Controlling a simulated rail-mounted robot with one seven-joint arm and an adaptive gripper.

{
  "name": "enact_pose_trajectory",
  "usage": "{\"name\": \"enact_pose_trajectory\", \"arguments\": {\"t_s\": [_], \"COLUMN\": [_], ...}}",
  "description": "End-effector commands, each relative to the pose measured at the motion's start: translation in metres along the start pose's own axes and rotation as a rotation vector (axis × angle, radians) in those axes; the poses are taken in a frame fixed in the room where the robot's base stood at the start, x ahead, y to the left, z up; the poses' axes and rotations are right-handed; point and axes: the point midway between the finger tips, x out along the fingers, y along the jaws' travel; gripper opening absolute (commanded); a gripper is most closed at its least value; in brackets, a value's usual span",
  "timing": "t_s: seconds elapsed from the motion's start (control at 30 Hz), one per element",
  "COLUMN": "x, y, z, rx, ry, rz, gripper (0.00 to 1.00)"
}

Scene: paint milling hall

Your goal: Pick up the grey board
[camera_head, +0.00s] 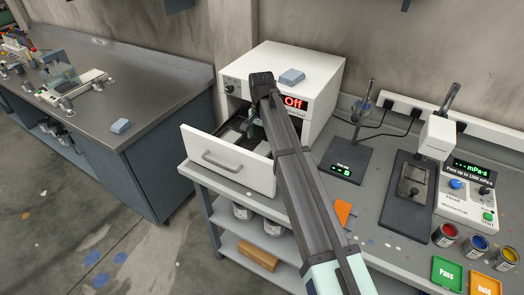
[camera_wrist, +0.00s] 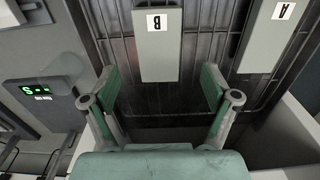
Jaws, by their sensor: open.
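Two grey boards lie on a dark wire rack (camera_wrist: 205,75) in the wrist view: one labelled B (camera_wrist: 157,58) and one labelled A (camera_wrist: 262,45) to its right. The labels appear upside down. My gripper (camera_wrist: 160,82) is open, its green-padded fingers on either side of the near end of board B, with nothing gripped. I cannot tell how high the fingers are above the rack. In the head view my gripper (camera_head: 253,128) is over the pulled-out white drawer (camera_head: 227,164), and my arm hides much of the drawer's inside.
The drawer belongs to a white oven (camera_head: 320,98) whose display reads Off. A grey-blue block (camera_head: 292,76) lies on top of it, another (camera_head: 121,126) on the left bench (camera_head: 150,97). Instruments, paint cans and Pass and Hold trays stand to the right.

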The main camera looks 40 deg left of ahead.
Motion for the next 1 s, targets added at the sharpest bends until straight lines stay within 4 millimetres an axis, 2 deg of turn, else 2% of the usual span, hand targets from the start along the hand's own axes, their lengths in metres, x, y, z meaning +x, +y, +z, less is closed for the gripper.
{"name": "enact_pose_trajectory", "arguments": {"t_s": [0.17,0.4,0.67,0.7,0.87,0.9,1.0], "x": [0.013,0.043,0.049,0.049,0.049,0.049,0.049], "y": [0.002,0.002,0.002,0.002,0.002,0.002,0.002], "z": [0.001,0.001,0.0,0.0,0.0,0.0,0.0], "rx": [0.0,0.0,0.0,0.0,0.0,0.0,0.0], "ry": [-0.002,-0.001,0.0,0.0,0.0,0.0,0.0], "rz": [0.002,0.001,0.0,0.0,0.0,0.0,0.0], "gripper": [0.86,0.86,0.86,0.83,0.26,0.22,0.22]}}
